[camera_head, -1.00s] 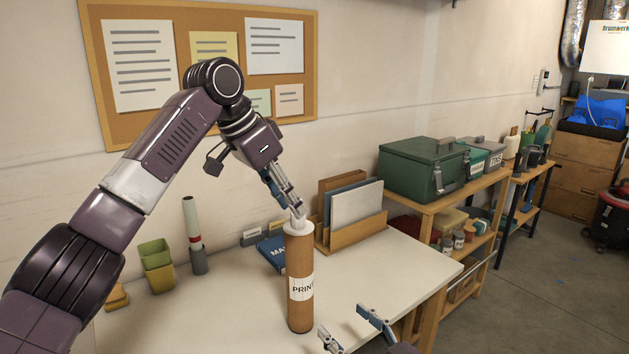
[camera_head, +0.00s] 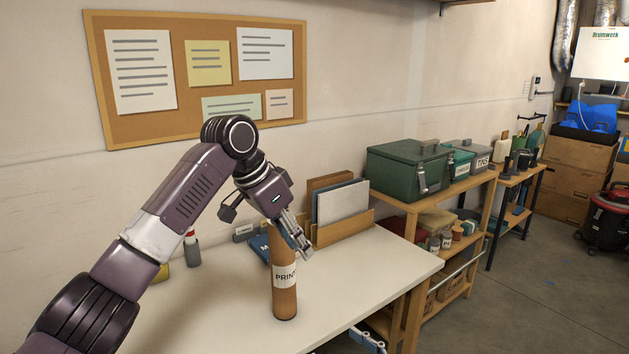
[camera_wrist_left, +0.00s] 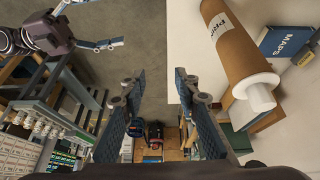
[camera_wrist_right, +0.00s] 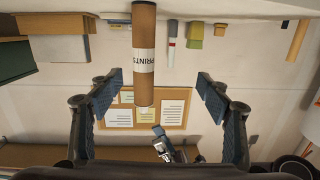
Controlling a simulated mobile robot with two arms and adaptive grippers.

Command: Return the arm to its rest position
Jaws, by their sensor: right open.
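My left gripper (camera_head: 298,238) is in front of the upper right of a brown cardboard tube (camera_head: 285,290) labelled PRINTS, which stands upright on the white table (camera_head: 225,318). In the left wrist view its fingers (camera_wrist_left: 157,85) are spread with nothing between them. The tube (camera_wrist_left: 232,42) is to their right, with a white roll (camera_wrist_left: 261,97) sticking out of its open end. The left gripper hides the tube's top in the head view. My right gripper (camera_head: 368,340) shows partly at the bottom edge. In the right wrist view its fingers (camera_wrist_right: 158,95) are wide apart and empty.
A wooden file rack (camera_head: 345,228) and a blue MAPS book (camera_head: 259,248) are behind the tube. A green metal box (camera_head: 408,172) sits on the shelf unit to the right. The table front is mostly clear.

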